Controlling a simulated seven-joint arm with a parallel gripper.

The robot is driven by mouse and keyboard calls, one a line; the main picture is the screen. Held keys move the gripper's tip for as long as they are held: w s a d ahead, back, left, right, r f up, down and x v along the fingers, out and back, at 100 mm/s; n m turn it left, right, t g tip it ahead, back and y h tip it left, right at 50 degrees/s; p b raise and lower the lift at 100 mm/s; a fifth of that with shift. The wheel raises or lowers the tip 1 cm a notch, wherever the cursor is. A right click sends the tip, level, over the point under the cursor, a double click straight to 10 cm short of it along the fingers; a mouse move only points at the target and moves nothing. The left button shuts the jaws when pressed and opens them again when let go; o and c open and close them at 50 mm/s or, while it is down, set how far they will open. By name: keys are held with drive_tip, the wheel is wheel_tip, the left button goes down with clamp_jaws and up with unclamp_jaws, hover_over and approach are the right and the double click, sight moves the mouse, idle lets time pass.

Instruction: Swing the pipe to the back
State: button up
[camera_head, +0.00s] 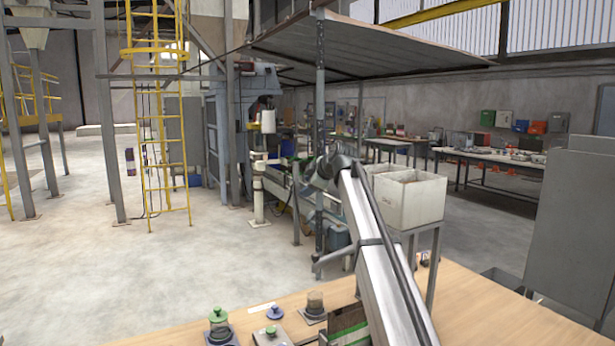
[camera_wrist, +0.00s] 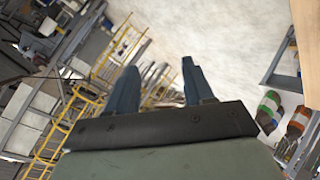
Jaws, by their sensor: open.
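A long silver bar (camera_head: 375,255) with a black hose along it rises from the bottom edge to a dark jointed end (camera_head: 335,165) in the head view. A dark band circles it, with a thin rod sticking out to the left. I cannot tell whether this bar is the pipe or a part of my arm. My gripper (camera_wrist: 158,85) shows in the wrist view with two blue fingers apart and nothing between them. The floor and yellow metalwork lie beyond the fingers. I cannot make out my gripper in the head view.
A wooden table (camera_head: 470,300) spans the front, with green-knobbed jars (camera_head: 218,318) at its left. A white crate (camera_head: 410,203) stands on a metal stand behind it. A canopy post (camera_head: 320,90) rises behind the bar. A yellow ladder (camera_head: 160,120) stands left; open floor surrounds it.

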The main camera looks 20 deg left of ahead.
drive_tip(key=shift+w+a+r+t+y, duration=0.15)
drive_tip(key=shift+w+r+t, duration=0.1)
drive_tip(key=shift+r, duration=0.2)
drive_tip(key=shift+w+a+r+t+y, duration=0.1)
drive_tip(key=shift+a+r+t, duration=0.1)
drive_tip(key=shift+r, duration=0.3)
drive_tip(key=shift+w+a+r+t+y, duration=0.15)
drive_tip(key=shift+w+r+t, duration=0.1)
drive_tip(key=shift+r, duration=0.2)
drive_tip(key=shift+s, duration=0.1)
drive_tip(key=m+g+h, duration=0.4)
drive_tip(key=g+h, duration=0.1)
drive_tip(key=g, duration=0.3)
approach(316, 254)
drive_tip(key=x, duration=0.8)
drive_tip(key=shift+f, duration=0.3)
drive_tip(key=shift+c, duration=0.3)
clamp_jaws()
